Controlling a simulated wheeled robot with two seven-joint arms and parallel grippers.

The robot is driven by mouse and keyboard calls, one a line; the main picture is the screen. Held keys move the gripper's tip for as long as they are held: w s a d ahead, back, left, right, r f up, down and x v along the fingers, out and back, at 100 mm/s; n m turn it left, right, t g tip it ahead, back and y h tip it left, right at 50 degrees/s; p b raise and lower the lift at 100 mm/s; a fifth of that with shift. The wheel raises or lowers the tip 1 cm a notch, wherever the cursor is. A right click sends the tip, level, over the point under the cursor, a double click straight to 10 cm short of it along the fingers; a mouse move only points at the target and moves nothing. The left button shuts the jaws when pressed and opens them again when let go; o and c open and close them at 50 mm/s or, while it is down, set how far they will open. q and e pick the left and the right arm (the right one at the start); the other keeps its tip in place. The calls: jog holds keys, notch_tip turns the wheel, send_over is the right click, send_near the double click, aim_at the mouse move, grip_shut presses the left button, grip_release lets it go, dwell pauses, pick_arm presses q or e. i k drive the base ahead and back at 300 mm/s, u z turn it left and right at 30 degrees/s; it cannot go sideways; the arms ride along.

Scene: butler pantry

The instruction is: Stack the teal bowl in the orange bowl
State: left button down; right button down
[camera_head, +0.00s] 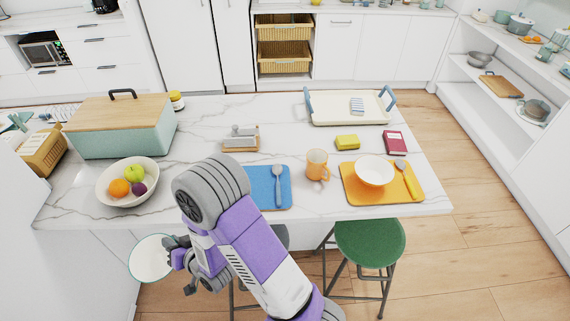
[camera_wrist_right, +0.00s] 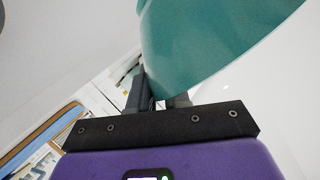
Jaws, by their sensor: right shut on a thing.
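My right gripper (camera_head: 176,254) is shut on the rim of the teal bowl (camera_head: 152,258), off the counter's front edge at the lower left. The bowl's pale inside faces the head camera. In the wrist view the teal outside of the bowl (camera_wrist_right: 215,40) fills the top, above the gripper fingers (camera_wrist_right: 155,98). A bowl with a white inside (camera_head: 374,169), likely the orange bowl, stands upright on the orange mat (camera_head: 352,192) at the counter's right. Its outside colour is hard to make out. My right gripper is far to its left. My left gripper is not in view.
A spoon (camera_head: 407,178) lies beside the bowl on the mat. An orange mug (camera_head: 317,164) and a blue mat (camera_head: 266,200) with a spoon stand to its left. A fruit bowl (camera_head: 143,168) is at the counter's left. A green stool (camera_head: 370,240) stands in front.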

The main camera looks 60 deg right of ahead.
aim_at(372, 178)
jog(key=u, duration=0.8)
jog(key=k, duration=1.55)
jog(key=z, duration=1.3)
